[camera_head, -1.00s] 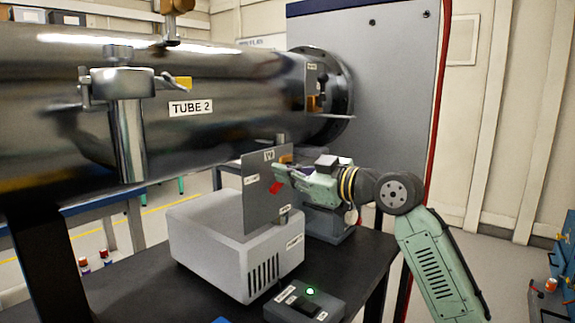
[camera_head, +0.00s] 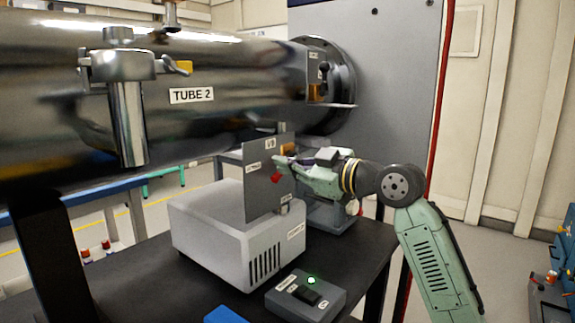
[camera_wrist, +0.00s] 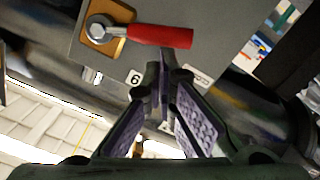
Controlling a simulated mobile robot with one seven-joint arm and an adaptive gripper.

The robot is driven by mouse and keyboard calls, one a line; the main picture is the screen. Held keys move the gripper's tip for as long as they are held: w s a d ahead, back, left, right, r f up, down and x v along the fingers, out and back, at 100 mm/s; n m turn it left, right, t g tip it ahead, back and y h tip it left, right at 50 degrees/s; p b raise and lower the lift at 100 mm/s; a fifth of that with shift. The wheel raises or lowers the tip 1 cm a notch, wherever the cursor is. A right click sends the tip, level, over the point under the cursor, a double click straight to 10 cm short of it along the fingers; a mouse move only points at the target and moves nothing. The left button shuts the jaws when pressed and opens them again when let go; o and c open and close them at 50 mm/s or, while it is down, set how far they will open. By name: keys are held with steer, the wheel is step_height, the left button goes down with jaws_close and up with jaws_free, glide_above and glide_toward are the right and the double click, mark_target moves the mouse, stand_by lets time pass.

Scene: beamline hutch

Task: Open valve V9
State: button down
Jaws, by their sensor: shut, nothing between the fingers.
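Valve V9 is on an upright grey panel (camera_head: 258,195) that bears a V9 label (camera_head: 270,143). Its orange-yellow valve body (camera_wrist: 100,38) carries a silver pivot, and a red lever handle (camera_wrist: 160,36) extends right from it in the wrist view. In the head view the red handle (camera_head: 276,177) shows just below my fingertips. My gripper (camera_wrist: 163,82) is shut and empty, its tips close to the handle and the panel face. I cannot tell whether they touch it. Part of the valve is hidden behind the gripper in the head view.
The large metal tube marked TUBE 2 (camera_head: 192,95) runs above the panel. A small control box with a green light (camera_head: 306,293) sits in front.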

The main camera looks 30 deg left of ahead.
steer(key=shift+f, duration=0.25)
steer(key=w+f+n+b, duration=0.3)
steer(key=f+n+b, duration=0.2)
steer(key=n, duration=0.5)
steer(key=shift+d+f+n+t+b, duration=0.15)
steer(key=shift+f+n+t+b, duration=0.2)
steer(key=shift+b, duration=0.85)
steer(key=shift+w, duration=0.1)
